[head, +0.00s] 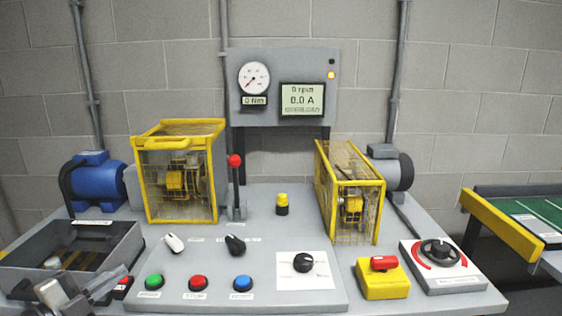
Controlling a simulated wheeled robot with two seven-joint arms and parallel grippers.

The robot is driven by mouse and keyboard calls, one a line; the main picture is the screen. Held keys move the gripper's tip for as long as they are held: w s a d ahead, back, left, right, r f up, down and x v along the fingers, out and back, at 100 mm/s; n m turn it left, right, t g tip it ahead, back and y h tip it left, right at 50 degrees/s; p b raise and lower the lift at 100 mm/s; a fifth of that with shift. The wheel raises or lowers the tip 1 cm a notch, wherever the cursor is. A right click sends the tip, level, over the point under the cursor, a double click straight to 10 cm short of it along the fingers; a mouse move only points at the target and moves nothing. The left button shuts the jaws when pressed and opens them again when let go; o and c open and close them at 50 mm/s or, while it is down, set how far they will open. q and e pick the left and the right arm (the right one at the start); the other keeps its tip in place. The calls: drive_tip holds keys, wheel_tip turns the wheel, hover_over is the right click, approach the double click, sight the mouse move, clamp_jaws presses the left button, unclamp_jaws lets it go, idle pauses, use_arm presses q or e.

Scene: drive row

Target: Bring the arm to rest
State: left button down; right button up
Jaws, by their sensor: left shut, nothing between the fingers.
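My left gripper (76,294) is at the lower left corner of the head view, low in front of the grey open tray (128,247). It is shut with nothing held. The picture's bottom edge cuts off part of it and its arm. My right gripper is not in view.
The bench holds two yellow mesh guards (180,172) (348,190), a blue motor (97,182), a red-knobbed lever (236,185), push buttons (198,283), a black rotary knob (303,262), a yellow switch box (383,283) and a large dial (440,252). A gauge panel (283,62) stands behind.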

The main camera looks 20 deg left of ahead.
use_arm(q)
drive_tip(key=s+d+f+n+g+y, duration=0.35)
drive_tip(key=d+f+n, duration=0.75)
drive_tip(key=d+f, duration=0.45)
drive_tip(key=s+d+f+n+g+h, duration=0.1)
drive_tip(key=s+d+f+g, duration=0.1)
drive_tip(key=d, duration=0.4)
drive_tip(key=s+d+f+g+h, duration=0.2)
drive_tip(key=s+d+f, duration=0.1)
drive_tip(key=d, duration=0.3)
drive_tip(key=shift+s+d+f+n, duration=0.15)
drive_tip(key=shift+d+f+n, duration=0.25)
drive_tip(key=shift+f, duration=0.35)
